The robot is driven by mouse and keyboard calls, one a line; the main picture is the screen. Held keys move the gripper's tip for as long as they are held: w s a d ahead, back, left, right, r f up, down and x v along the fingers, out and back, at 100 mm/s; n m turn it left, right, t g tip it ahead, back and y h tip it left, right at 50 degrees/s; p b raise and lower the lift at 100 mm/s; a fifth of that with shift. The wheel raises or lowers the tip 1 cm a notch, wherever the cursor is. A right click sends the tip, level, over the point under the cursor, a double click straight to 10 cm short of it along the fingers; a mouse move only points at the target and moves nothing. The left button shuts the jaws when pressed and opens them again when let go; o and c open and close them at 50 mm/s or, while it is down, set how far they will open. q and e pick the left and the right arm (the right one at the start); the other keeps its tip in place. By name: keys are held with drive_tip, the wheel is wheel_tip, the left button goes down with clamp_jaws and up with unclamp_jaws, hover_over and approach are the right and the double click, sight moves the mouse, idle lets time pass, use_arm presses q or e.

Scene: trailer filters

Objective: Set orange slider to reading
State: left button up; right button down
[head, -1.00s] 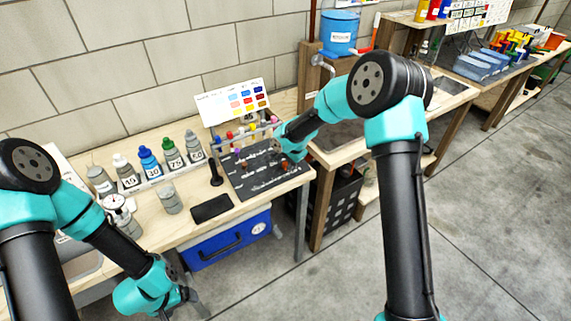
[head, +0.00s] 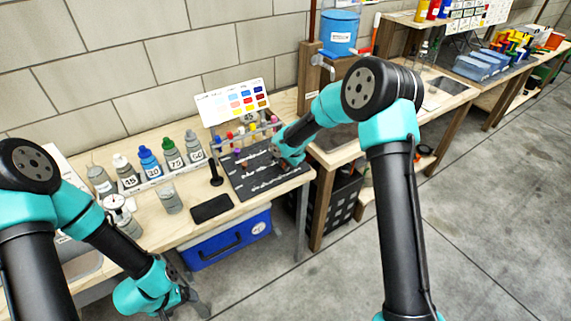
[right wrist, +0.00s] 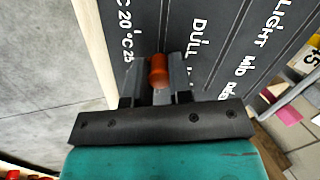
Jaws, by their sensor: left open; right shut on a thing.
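The orange slider (right wrist: 159,70) is a small orange knob between the fingers of my right gripper (right wrist: 160,75) in the right wrist view; the gripper is shut on it. The dark slider board (head: 243,176) lies on the bench, with rows of white lettering. In the right wrist view the board (right wrist: 215,25) shows "20 °C 25", "DULL", "LIGHT" and "MID" printed along its tracks. The slider sits near the "20 °C 25" lettering. In the head view my right gripper is over the board's right part and hides the slider. My left gripper (head: 185,308) is low at the front, off the bench, open.
A row of labelled bottles (head: 150,163) stands at the back left of the bench. A dark stamp-like handle (head: 215,172) and a black pad (head: 211,208) are left of the board. A colour chart (head: 235,102) stands behind it. The blue drawer (head: 228,239) is below.

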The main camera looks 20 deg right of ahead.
drive_tip(key=shift+d, duration=0.1)
drive_tip(key=shift+w+d, duration=0.1)
drive_tip(key=shift+d, duration=0.2)
drive_tip(key=c, duration=1)
unclamp_jaws()
drive_tip(key=shift+r, duration=0.1)
drive_tip(key=v, duration=1.7)
drive_tip(key=shift+d+r, duration=0.1)
